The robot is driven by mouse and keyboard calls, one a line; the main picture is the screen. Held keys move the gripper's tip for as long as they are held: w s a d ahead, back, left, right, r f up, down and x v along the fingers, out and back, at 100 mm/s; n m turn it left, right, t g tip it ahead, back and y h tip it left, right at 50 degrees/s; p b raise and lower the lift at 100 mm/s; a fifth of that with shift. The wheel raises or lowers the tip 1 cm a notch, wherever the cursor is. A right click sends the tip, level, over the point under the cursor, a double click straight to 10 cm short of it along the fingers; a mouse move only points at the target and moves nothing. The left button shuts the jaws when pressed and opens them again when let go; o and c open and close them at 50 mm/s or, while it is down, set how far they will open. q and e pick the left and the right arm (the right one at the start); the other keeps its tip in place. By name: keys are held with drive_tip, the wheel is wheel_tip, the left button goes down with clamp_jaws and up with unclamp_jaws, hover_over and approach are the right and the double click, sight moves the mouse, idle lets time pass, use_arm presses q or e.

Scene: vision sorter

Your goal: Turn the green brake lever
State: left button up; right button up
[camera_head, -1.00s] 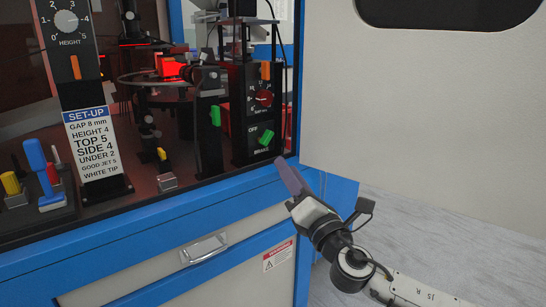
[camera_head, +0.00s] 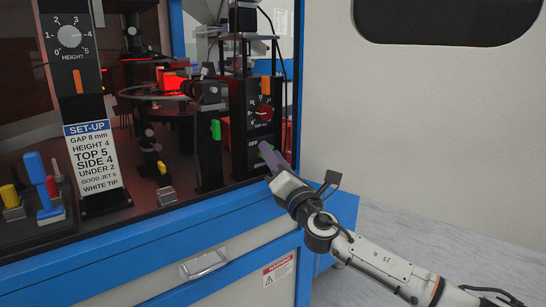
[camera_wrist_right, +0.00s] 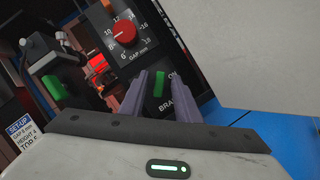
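The green brake lever (camera_wrist_right: 159,84) shows in the wrist view on a black panel between the words ON and BRAKE. My right gripper (camera_wrist_right: 161,96) is open, with its two purple fingers apart, one on each side of the lever in this view. I see a gap between each finger and the lever; how deep the fingers reach is hard to tell. In the head view my right gripper (camera_head: 268,157) is in front of the brake panel (camera_head: 254,142) and hides most or all of the lever. My left gripper is not in view.
A red GAP knob (camera_head: 264,113) and an orange lever (camera_head: 266,85) sit above the brake. Another green lever (camera_head: 215,129) is on a black post to the left. The blue cabinet edge (camera_head: 200,211) runs below; a pale panel (camera_head: 420,120) stands at the right.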

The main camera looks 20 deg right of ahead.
clamp_jaws()
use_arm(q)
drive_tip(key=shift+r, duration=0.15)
